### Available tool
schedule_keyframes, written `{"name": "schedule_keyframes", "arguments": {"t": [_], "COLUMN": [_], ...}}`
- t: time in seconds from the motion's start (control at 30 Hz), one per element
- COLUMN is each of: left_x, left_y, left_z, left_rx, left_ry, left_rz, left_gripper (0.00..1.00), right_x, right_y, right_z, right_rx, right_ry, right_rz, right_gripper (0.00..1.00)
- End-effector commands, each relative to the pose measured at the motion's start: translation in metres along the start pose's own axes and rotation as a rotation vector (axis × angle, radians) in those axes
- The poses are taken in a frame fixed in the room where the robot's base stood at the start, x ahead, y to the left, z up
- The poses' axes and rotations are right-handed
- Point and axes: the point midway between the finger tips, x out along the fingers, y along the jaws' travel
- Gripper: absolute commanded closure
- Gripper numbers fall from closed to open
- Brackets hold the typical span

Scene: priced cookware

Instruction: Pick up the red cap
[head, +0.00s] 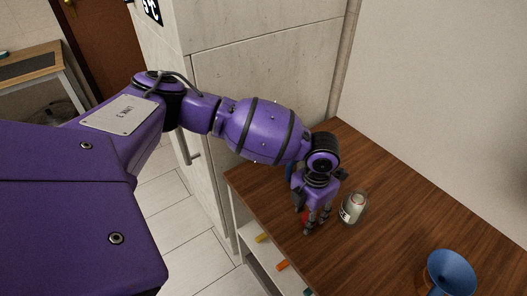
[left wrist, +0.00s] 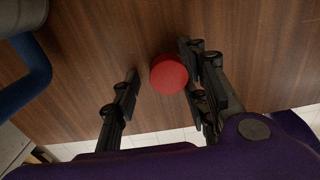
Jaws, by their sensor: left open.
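The red cap (left wrist: 169,74) is a small round disc on the brown wooden tabletop in the left wrist view. In the head view only a sliver of it (head: 305,215) shows among my fingers. My left gripper (head: 312,228) points down over the tabletop near its left edge. In the left wrist view its fingers (left wrist: 160,62) are apart, with the cap between them, closer to the right finger. I cannot tell whether that finger touches it. My right gripper is in neither view.
A silver-topped can (head: 353,208) stands just right of my left gripper. A blue funnel-like object (head: 452,272) is at the front right. A blue curved part (left wrist: 33,70) shows at the left of the left wrist view. A pale cabinet (head: 260,75) stands behind the table.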

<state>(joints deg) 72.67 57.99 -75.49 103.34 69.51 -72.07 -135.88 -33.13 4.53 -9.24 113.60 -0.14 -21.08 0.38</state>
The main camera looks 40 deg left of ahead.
Motion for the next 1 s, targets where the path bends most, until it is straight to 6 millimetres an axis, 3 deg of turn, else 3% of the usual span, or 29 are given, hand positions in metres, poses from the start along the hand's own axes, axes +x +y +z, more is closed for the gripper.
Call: {"name": "schedule_keyframes", "arguments": {"t": [0.17, 0.4, 0.77, 1.0], "left_x": [0.002, 0.001, -0.003, -0.028], "left_y": [0.000, 0.000, 0.000, 0.000], "left_z": [-0.001, 0.000, 0.001, 0.002], "left_rx": [0.000, 0.000, 0.001, 0.002], "left_ry": [0.002, 0.001, -0.002, -0.005], "left_rz": [-0.001, 0.000, 0.000, 0.001], "left_gripper": [0.59, 0.88, 0.88, 0.88], "right_x": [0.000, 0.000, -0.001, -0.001], "right_y": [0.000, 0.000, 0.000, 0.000], "right_z": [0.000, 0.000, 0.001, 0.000], "right_rx": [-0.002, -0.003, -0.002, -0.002], "right_ry": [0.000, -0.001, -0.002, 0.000], "right_rz": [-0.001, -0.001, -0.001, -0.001], "right_gripper": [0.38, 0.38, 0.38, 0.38]}}
